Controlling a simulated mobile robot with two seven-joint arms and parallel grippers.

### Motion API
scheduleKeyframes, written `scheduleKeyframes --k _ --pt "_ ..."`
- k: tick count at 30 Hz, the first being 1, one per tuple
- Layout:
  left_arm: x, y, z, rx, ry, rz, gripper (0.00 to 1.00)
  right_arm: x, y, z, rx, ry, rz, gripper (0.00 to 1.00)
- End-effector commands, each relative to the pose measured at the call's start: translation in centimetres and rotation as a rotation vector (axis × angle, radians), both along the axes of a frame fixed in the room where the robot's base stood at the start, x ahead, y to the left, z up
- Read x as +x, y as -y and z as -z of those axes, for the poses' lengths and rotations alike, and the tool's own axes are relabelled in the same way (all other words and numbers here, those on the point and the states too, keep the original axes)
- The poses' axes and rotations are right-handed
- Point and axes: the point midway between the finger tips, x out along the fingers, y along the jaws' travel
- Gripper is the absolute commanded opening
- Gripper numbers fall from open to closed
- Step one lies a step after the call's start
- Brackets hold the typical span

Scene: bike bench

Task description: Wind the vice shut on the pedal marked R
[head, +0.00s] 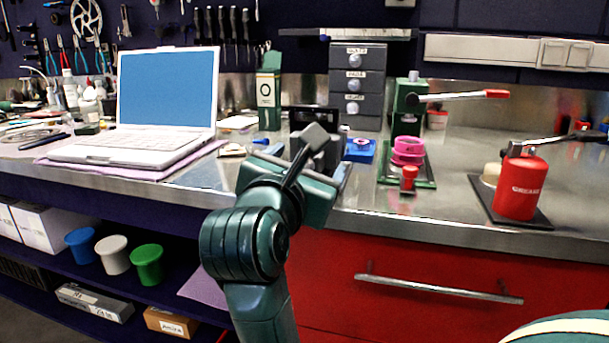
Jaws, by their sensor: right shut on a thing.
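My right gripper (318,148) is at the bench's front edge, left of the middle of the head view. It is seen from behind, at the grey vice (316,137), and its own hand covers much of it. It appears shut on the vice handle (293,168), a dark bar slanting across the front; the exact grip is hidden. I cannot make out the pedal marked R or how far apart the jaws are. My left gripper is not in view.
A laptop (165,100) stands left on a mat. A green box (269,92) and grey drawers (357,84) stand behind. Right are a blue tray (359,155), a green press (410,110) with a lever, pink rings (407,150) and a red grease tin (521,186).

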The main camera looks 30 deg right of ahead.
Motion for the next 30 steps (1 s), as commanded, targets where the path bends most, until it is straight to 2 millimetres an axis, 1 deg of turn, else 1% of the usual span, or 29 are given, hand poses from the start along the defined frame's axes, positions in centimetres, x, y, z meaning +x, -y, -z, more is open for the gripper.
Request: scheduleKeyframes --k 1,8,20,21,28,30 --pt "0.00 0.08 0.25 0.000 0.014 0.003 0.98 -0.01 0.00 0.26 0.016 0.015 0.000 0.54" --pt "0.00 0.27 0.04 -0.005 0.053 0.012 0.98 -0.04 0.05 0.16 0.051 0.055 0.001 0.54" --pt "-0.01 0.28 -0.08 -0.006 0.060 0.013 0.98 -0.05 0.04 0.09 0.054 0.060 0.001 0.54" --pt "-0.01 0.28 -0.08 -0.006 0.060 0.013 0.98 -0.05 0.04 0.09 0.054 0.060 0.001 0.78" --pt "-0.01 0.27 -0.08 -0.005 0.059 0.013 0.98 -0.04 0.04 0.06 0.054 0.061 0.001 0.97" --pt "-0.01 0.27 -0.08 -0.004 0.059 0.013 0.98 -0.05 0.04 0.05 0.054 0.061 0.001 0.98"
